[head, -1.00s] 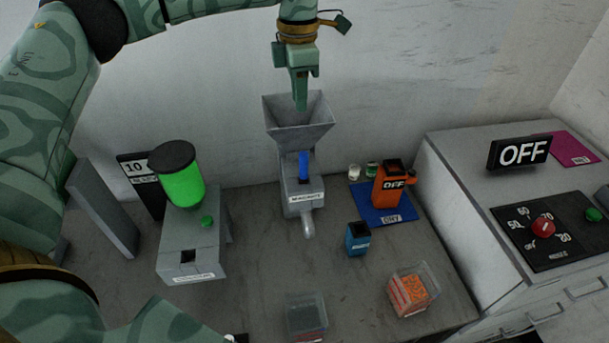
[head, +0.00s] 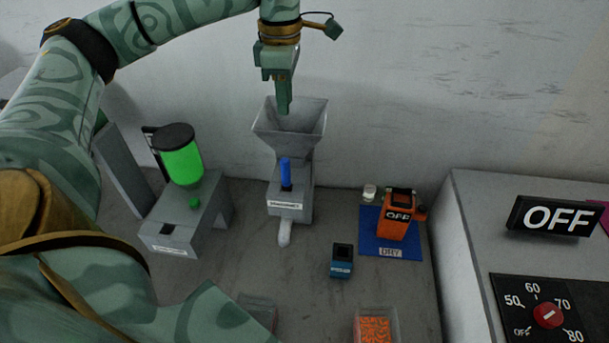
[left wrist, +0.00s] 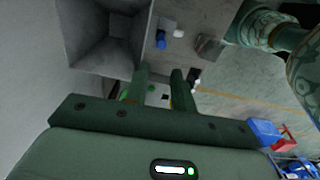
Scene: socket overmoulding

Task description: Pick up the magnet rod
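The magnet rod is a blue upright cylinder (head: 286,172) in the grey magnet unit (head: 290,200) with the label plate, just below and in front of its hopper. A blue cylinder beside the hopper in the left wrist view (left wrist: 161,40) looks like the same rod. My left gripper (head: 284,108) points down above the hopper's back part, higher than the rod and apart from it in the picture. In the left wrist view its two fingers (left wrist: 158,84) stand apart with nothing between them. My right gripper is not in view.
The grey hopper (head: 290,128) rises behind the rod. A green-tank dispenser (head: 182,160) stands to the left. An orange dryer (head: 398,222) on a blue mat, a small blue box (head: 341,262) and a bin of orange pellets (head: 376,328) are to the right.

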